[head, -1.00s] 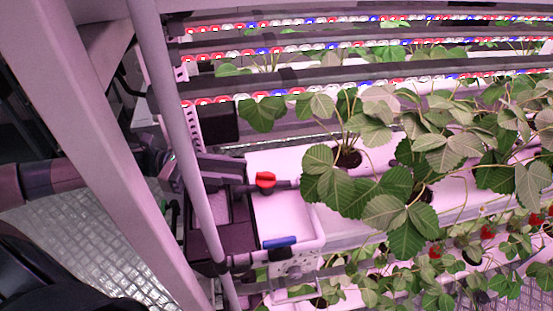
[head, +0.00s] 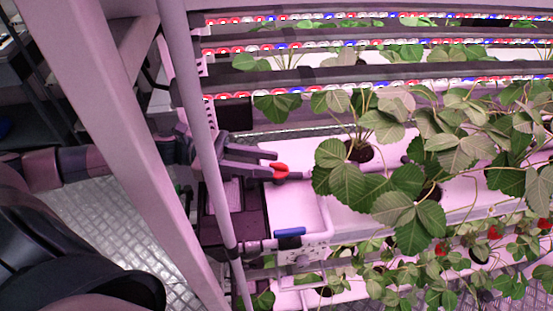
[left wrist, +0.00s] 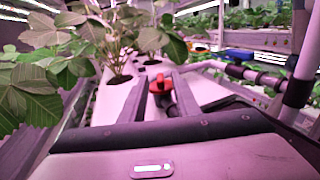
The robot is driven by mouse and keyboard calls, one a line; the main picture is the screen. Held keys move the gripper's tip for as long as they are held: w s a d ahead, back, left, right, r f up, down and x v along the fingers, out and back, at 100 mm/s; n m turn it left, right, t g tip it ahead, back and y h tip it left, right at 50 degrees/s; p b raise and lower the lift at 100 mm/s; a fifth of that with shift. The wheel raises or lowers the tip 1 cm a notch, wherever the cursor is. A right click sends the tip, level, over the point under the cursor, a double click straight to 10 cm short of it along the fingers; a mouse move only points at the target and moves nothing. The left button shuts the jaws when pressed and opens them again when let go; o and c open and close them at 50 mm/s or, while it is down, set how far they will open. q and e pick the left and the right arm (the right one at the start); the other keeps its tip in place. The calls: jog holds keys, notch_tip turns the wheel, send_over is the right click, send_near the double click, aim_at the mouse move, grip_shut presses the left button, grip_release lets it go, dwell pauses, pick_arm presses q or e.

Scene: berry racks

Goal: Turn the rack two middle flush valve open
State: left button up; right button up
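A red-handled valve (head: 280,171) sits on a short grey pipe at the left end of the white growing trough. My left gripper (head: 268,163) reaches in from the left, behind the upright pole, with its fingertips at the red handle. In the left wrist view the red valve (left wrist: 160,85) shows between the two dark fingers of my left gripper (left wrist: 161,88), near their tips. The fingers are apart, with a gap on each side of the handle. I cannot tell whether they touch it. My right gripper is not in view.
A blue-handled valve (head: 290,232) sits lower on a white pipe. A slanted upright pole (head: 203,130) and a wide rack post (head: 120,150) stand in front of my left arm. Strawberry plants (head: 370,185) spread over the trough to the right, close to the valve.

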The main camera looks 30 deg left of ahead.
aim_at(276, 164)
pick_arm(q)
jog(key=shift+p+x, duration=0.75)
jog(key=shift+x, duration=1)
grip_shut()
